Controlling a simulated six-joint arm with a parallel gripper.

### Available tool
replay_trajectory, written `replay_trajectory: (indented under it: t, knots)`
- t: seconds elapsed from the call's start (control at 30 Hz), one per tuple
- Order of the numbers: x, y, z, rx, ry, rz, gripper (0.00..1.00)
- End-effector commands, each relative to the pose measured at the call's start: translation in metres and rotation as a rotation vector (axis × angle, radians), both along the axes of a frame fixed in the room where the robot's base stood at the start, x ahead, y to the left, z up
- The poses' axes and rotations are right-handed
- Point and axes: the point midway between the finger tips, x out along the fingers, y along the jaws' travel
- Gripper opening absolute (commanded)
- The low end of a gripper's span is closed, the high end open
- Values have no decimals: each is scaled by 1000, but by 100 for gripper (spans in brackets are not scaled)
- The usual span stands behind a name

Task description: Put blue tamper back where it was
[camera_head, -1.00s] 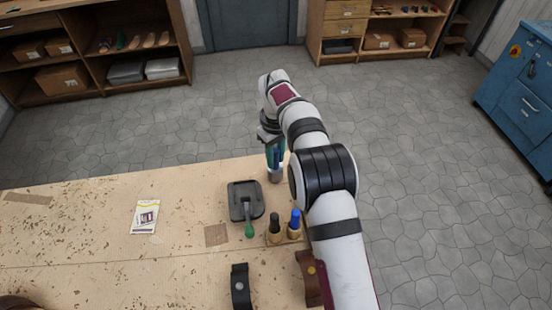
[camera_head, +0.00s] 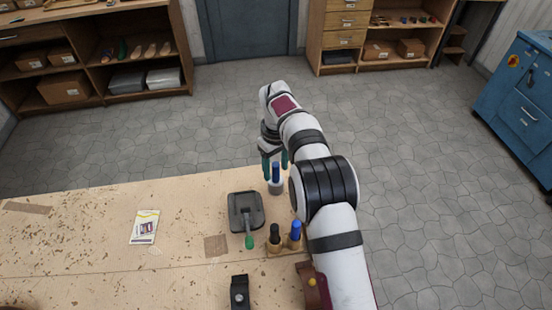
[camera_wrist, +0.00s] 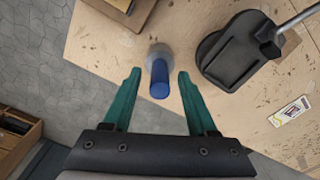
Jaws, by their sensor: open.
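The blue tamper (camera_head: 276,174) stands upright on the workbench near its far edge, with a blue handle and a grey metal base. My gripper (camera_head: 274,166) is open above it. In the wrist view, the tamper (camera_wrist: 159,80) shows between the teal fingers of my gripper (camera_wrist: 159,74), with a gap on each side. A second blue-handled tool (camera_head: 295,230) and a black-handled tool (camera_head: 275,232) stand upright side by side in wooden bases, nearer the front.
A dark press-like tool (camera_head: 244,208) with a green-tipped lever lies left of the tamper; it also shows in the wrist view (camera_wrist: 232,55). A white packet (camera_head: 144,227) lies farther left. A black strap piece (camera_head: 239,293) lies near the front.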

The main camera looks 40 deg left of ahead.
Motion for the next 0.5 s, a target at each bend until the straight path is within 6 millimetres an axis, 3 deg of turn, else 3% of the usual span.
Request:
replay_trajectory:
  t: [0.3,0.5]
  knots:
    - [1,0,86,3,-4,0,58]
    - [0,-1,108,1,0,2,58]
